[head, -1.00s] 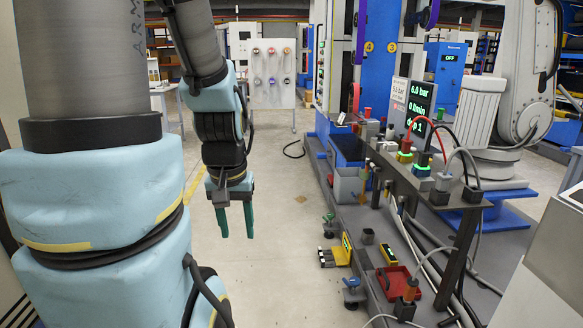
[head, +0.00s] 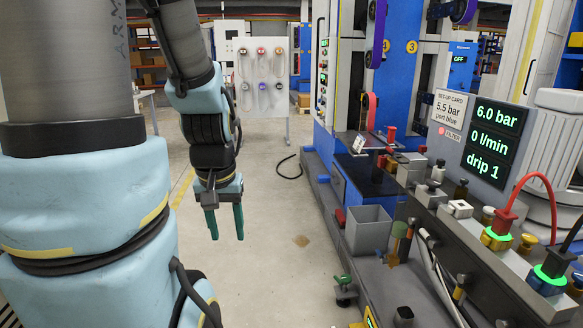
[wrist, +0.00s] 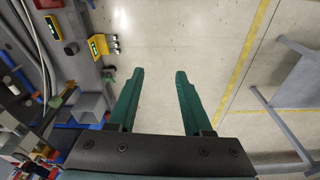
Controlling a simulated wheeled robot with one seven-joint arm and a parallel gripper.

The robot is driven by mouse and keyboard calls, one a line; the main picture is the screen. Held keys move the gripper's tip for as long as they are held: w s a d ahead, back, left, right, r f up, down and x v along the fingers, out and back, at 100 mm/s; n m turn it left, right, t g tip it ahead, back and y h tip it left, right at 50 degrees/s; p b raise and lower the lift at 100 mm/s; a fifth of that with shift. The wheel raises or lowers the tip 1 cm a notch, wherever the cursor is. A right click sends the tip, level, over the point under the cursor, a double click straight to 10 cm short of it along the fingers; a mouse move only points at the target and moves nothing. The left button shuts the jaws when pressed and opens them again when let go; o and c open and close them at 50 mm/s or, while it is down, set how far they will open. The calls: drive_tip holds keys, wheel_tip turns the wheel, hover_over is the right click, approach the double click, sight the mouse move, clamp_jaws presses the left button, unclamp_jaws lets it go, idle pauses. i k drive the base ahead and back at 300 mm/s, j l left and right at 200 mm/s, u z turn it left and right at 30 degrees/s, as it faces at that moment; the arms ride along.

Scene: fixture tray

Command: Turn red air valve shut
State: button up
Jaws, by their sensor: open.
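A small upright red part (head: 391,133), possibly the red air valve, stands near the far end of the bench; its handle direction is too small to tell. A red plug (head: 501,224) with a red hose sits in a port with a glowing green ring at the right. A display (head: 491,143) reads 6.0 bar, 0 l/min, drip 1. My gripper (head: 227,225) hangs fingers down over the floor, left of the bench and apart from it. In the wrist view my gripper (wrist: 160,72) has its green fingers spread, with only floor between them.
A grey bin (head: 368,228) stands on the bench's near side. A set-up card (head: 449,120) reads 5.5 bar, port blue. A black plug (head: 556,262) sits in another green-ringed port. A white panel with gauges (head: 262,78) stands behind. The floor (head: 280,270) around my gripper is clear.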

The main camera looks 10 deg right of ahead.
sight(389, 149)
drive_tip(key=i+z, duration=0.1)
drive_tip(key=i, duration=0.4)
drive_tip(key=i+j+z, duration=0.15)
drive_tip(key=i, duration=0.35)
drive_tip(key=i+j+z, duration=0.1)
drive_tip(key=i, duration=0.4)
drive_tip(key=i+j+z, duration=0.15)
drive_tip(key=i, duration=0.3)
drive_tip(key=i+j+z, duration=0.25)
drive_tip(key=i, duration=0.2)
drive_tip(key=i+j+z, duration=0.2)
drive_tip(key=i+j, duration=0.15)
drive_tip(key=i, duration=0.05)
